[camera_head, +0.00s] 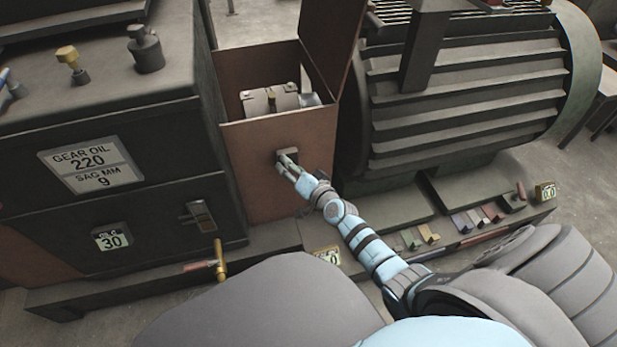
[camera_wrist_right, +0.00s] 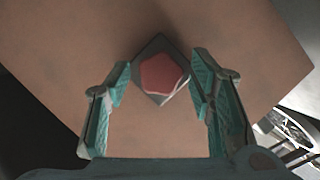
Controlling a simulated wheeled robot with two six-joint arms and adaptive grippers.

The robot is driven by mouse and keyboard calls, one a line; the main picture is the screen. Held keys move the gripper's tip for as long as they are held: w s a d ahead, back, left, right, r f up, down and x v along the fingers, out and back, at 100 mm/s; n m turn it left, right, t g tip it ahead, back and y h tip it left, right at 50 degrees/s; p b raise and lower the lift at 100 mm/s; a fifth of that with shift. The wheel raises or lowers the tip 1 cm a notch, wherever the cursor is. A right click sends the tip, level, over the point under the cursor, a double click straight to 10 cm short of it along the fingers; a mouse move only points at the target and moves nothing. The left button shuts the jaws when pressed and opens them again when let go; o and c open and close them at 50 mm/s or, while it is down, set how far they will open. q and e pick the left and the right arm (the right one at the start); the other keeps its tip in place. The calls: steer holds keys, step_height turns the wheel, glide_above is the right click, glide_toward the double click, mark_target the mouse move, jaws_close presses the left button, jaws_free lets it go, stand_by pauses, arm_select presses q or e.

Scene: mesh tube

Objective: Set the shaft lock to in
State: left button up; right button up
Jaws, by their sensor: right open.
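My right gripper (camera_head: 285,168) is at the front wall of the brown coupling box, its fingers pointing at a small dark block (camera_head: 288,154) on that wall. In the right wrist view the open gripper (camera_wrist_right: 164,84) has a finger on either side of this block, which shows a red face (camera_wrist_right: 161,74) on a dark square body (camera_wrist_right: 146,50). I see gaps between the fingertips and the block. No label marks it as the shaft lock, and its position cannot be read. My left gripper is not in view.
The brown box (camera_head: 258,185) is open on top, with its lid (camera_head: 330,45) raised and a coupling (camera_head: 270,102) inside. A dark gearbox (camera_head: 110,120) stands left, with a lever plate (camera_head: 197,216). A ribbed motor (camera_head: 465,95) stands right. Several small coloured pieces (camera_head: 460,222) lie along the base.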

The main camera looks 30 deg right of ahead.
steer(key=s, duration=1.2)
steer(key=shift+s+d, duration=0.15)
steer(key=s+d+f+n+g+h+p, duration=0.25)
steer(key=s+f+n+g+p, duration=0.65)
steer(key=s+f, duration=0.7)
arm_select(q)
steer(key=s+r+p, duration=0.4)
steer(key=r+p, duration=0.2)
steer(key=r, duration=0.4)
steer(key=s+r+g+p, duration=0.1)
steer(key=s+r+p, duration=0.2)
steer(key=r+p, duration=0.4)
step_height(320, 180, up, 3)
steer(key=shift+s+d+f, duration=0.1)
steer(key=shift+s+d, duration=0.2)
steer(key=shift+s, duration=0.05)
arm_select(e)
steer(key=s+a+r+g, duration=0.1)
steer(key=s+r+g, duration=0.1)
steer(key=s, duration=0.9)
steer(key=s+a+r+g+y, duration=0.1)
steer(key=s+r+g, duration=0.1)
steer(key=s, duration=0.9)
steer(key=shift+s+a+r+n+g, duration=0.15)
steer(key=shift+a+r+n+g, duration=0.2)
steer(key=shift+r, duration=0.45)
